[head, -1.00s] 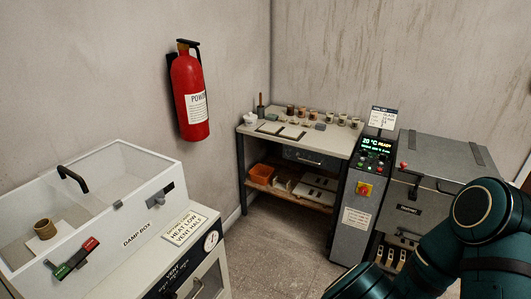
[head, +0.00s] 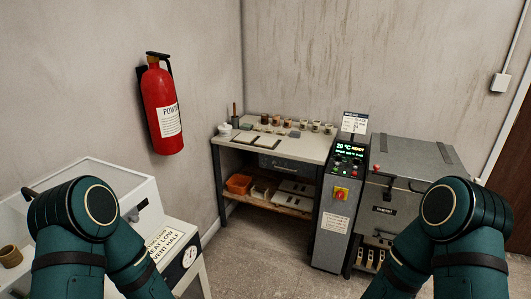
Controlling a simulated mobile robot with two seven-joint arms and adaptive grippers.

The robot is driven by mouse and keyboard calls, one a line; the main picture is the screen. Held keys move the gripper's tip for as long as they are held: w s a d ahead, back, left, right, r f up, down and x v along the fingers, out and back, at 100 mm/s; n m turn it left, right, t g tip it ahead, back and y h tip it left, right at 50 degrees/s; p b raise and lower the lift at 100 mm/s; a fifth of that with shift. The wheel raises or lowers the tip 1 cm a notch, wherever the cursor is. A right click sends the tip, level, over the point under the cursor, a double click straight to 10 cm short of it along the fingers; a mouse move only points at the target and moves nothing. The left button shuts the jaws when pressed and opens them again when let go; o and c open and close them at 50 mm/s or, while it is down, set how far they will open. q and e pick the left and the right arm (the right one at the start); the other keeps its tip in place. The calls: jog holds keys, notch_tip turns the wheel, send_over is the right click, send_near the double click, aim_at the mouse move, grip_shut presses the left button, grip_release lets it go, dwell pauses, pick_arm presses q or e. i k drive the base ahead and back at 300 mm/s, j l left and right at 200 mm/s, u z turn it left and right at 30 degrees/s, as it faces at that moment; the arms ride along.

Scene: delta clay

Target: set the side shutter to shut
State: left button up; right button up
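The white damp box (head: 120,175) stands at the left with a clear lid. My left arm covers most of its front, including where a red and green slider showed earlier. A small dark fitting shows on its front near the right corner. A grey metal kiln (head: 410,155) with a front latch stands at the right, its lower front partly behind my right arm. I cannot pick out a part that is clearly the side shutter, nor its setting. Both my arms rise from the bottom edge, but neither gripper is in view.
A control column (head: 335,215) with a lit panel stands left of the kiln. A workbench (head: 290,147) with small pots and an orange bin (head: 239,184) is in the corner. A red extinguisher (head: 163,110) hangs on the wall. The floor (head: 250,255) between is clear.

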aim_at(132, 215)
jog(key=u, duration=1.15)
